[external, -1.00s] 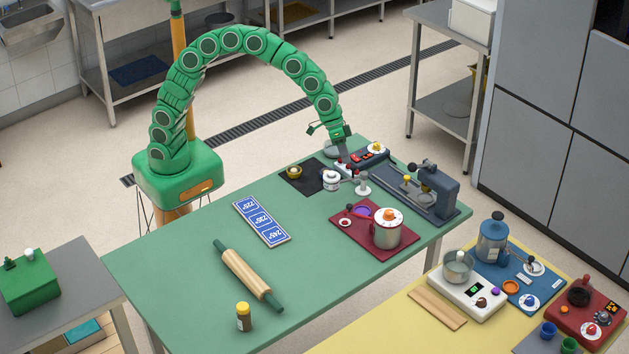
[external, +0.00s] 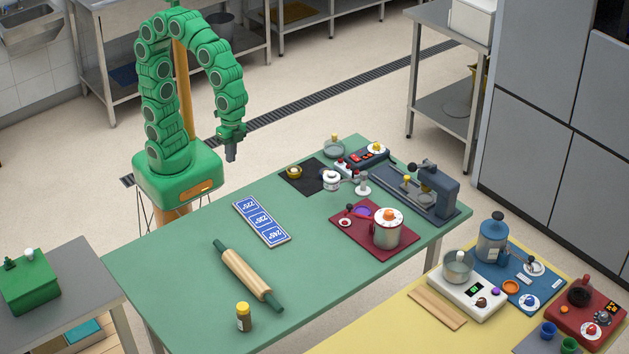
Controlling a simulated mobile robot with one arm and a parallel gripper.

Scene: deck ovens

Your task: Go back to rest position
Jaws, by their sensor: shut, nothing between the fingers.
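My green segmented arm rises from its green base and curves over in an arch. My gripper (external: 231,157) hangs at the arm's end, pointing down, behind the far left edge of the green table (external: 170,258). It looks shut and empty, and it is clear of everything on the table.
The table holds a blue number board (external: 261,221), a rolling pin (external: 247,274), a small jar (external: 244,317), a black mat (external: 300,187) and a red board with a pot (external: 388,228). A blue press (external: 437,187) and a switch panel (external: 362,158) stand at the far end.

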